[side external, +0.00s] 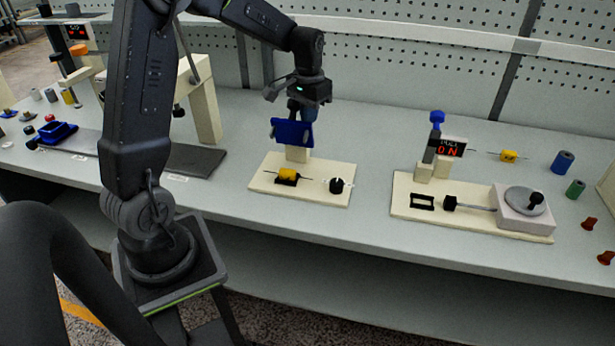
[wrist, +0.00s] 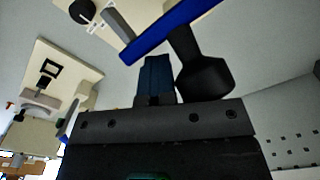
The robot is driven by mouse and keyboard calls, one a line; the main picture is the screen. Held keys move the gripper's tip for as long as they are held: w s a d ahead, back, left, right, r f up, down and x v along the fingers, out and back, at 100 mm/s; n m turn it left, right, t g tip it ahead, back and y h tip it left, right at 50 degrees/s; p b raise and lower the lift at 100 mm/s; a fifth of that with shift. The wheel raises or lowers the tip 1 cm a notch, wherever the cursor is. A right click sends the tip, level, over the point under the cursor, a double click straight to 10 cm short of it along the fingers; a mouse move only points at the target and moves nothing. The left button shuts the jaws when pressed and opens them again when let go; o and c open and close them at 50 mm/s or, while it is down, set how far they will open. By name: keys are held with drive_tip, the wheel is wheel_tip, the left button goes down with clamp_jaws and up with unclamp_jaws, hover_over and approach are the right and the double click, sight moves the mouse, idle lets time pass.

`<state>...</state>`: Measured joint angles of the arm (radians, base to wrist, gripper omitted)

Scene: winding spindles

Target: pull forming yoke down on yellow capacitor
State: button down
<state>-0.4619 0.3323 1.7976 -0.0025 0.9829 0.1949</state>
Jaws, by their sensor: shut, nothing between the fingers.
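The yellow capacitor (side external: 287,174) lies in a black holder on a cream base plate (side external: 323,197). The blue forming yoke (side external: 293,133) is raised above and behind it, tilted, on a cream post. A clear gap separates yoke and capacitor. The yoke also shows as a slanted blue bar (wrist: 170,30) in the wrist view. My gripper (side external: 300,108) is shut and empty, right at the yoke's upper rear side. In the wrist view my fingers (wrist: 157,75) point at the yoke beside a black part (wrist: 203,72). I cannot tell whether they touch. The capacitor is hidden in the wrist view.
A black dial (side external: 337,185) sits on the same plate. To the right is a winding station (side external: 473,220) with a blue-topped post and lit display. A loose yellow part (side external: 509,156) and coloured cylinders lie beyond. A cream frame (side external: 205,100) stands left. Bench between stations is clear.

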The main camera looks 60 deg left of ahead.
drive_tip(key=shift+s+d+f+g, duration=0.2)
drive_tip(key=shift+s+f+g, duration=0.1)
drive_tip(key=shift+s+f, duration=0.2)
drive_tip(key=shift+w+a+r, duration=0.15)
drive_tip(key=shift+w+a, duration=0.05)
drive_tip(key=shift+w, duration=0.05)
drive_tip(key=shift+a+r, duration=0.1)
drive_tip(key=shift+r, duration=0.15)
wheel_tip(320, 180, up, 7)
drive_tip(key=w+a, duration=0.1)
drive_tip(key=shift+w, duration=0.35)
